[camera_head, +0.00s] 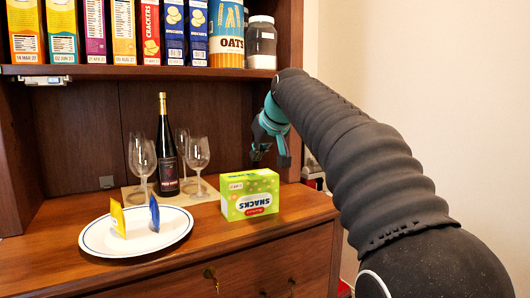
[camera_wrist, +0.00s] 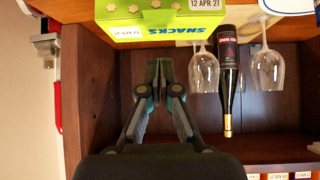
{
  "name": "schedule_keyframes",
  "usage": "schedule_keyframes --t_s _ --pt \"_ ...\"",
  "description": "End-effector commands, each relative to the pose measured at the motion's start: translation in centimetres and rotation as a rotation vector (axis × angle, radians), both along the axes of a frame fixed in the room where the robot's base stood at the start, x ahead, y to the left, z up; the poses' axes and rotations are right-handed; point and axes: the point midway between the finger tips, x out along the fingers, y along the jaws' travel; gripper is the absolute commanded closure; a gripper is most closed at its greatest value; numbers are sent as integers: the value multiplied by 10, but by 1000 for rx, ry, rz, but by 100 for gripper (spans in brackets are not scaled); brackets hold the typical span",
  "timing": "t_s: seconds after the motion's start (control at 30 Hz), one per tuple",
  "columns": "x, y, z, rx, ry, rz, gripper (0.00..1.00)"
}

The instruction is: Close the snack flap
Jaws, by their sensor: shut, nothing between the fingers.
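The box also shows at the top of the wrist view (camera_wrist: 150,22). My gripper (camera_head: 270,158) is above and behind the box, apart from it, near the hutch's right side wall. In the wrist view my gripper (camera_wrist: 159,92) is shut and empty, its fingertips pointing toward the box.
A wine bottle (camera_head: 167,150) and several wine glasses (camera_head: 198,152) stand on a mat left of the box. A white oval plate (camera_head: 100,238) with yellow and blue packets is at the front left. A shelf (camera_head: 130,71) of cereal boxes hangs above.

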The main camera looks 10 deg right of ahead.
Motion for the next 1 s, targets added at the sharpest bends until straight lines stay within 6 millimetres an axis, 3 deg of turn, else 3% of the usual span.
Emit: schedule_keyframes --t_s 0.03,0.4,0.77,0.87,1.0 --pt "1 0 15 0 0 0 100" --pt "-48 -16 61 0 -3 2 100" --pt "-64 -23 81 19 -5 -19 100" --pt "-56 -27 64 36 13 -65 100" --pt "-53 -34 17 41 87 -119 100"
